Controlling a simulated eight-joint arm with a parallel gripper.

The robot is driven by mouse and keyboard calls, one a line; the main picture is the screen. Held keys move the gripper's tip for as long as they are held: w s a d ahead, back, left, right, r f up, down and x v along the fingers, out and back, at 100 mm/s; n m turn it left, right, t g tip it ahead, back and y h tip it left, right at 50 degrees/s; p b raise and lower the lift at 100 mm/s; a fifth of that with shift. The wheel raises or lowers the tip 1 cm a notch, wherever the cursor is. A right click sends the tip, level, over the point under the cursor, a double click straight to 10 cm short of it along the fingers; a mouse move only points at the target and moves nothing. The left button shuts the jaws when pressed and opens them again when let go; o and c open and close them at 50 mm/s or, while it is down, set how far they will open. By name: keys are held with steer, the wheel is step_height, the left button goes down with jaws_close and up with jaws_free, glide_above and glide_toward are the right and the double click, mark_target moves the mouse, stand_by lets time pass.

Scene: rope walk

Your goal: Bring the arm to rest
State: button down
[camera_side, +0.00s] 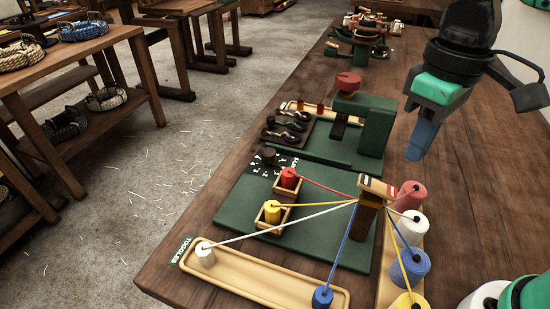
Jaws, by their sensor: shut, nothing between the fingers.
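My gripper (420,142) hangs above the right side of the wooden bench at the upper right of the side view. It has a green body and blue fingers pointing down. The fingers are together with nothing between them. It is apart from everything on the bench, to the right of the green press. A dark arm link of mine rises above it out of the picture.
A post (368,205) with strung cords stands on a green board (245,218). Spools (410,196) line its right. A wooden tray (262,284) holds white and blue toggles. A green press (374,128) stands behind. Bare bench lies right of the press.

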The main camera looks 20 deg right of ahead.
steer(key=shift+r, duration=1)
steer(key=shift+f, duration=0.1)
